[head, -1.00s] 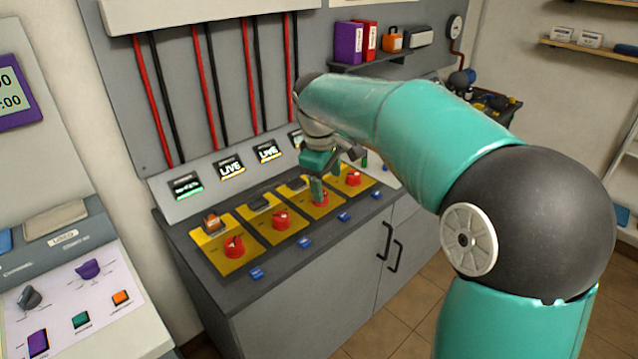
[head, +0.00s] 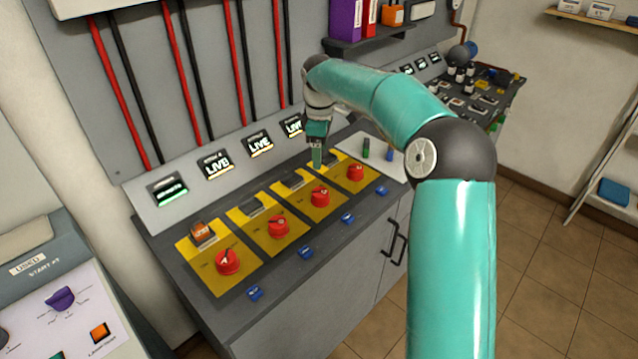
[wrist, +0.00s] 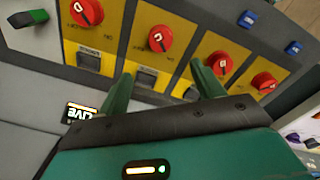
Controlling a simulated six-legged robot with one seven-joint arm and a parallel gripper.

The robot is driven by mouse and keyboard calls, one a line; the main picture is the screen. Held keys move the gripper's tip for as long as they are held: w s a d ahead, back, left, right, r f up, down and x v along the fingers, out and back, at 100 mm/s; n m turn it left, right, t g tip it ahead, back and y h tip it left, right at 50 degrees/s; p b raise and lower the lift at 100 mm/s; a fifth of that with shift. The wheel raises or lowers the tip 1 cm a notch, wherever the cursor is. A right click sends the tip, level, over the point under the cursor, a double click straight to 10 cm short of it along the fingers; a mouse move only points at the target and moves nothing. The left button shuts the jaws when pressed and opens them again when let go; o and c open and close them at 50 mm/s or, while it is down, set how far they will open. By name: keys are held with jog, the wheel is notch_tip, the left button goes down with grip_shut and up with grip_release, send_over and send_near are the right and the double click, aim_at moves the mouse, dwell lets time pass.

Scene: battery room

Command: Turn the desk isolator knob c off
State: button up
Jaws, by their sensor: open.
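Red knob C (head: 320,195) is third from the left in a row of red knobs on yellow plates on the grey desk. It also shows in the wrist view (wrist: 160,38), beyond my fingers. The display (head: 258,143) third from the left reads LIVE. My gripper (head: 317,155) is open and empty, above and behind knob C, apart from it. In the wrist view its two green fingers (wrist: 163,85) stand apart, with a dark block on C's plate between and beyond them.
Knob D (head: 355,172) is right of C; knobs B (head: 278,226) and A (head: 229,262) are left. Blue tags (head: 348,218) line the desk front. An orange block (head: 202,233) sits on A's plate.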

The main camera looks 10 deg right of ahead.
aim_at(320, 192)
notch_tip(320, 192, down, 13)
jog(key=shift+w+d+r, duration=0.1)
jog(key=shift+w+r, duration=0.05)
jog(key=shift+f, duration=0.55)
jog(key=c, duration=1)
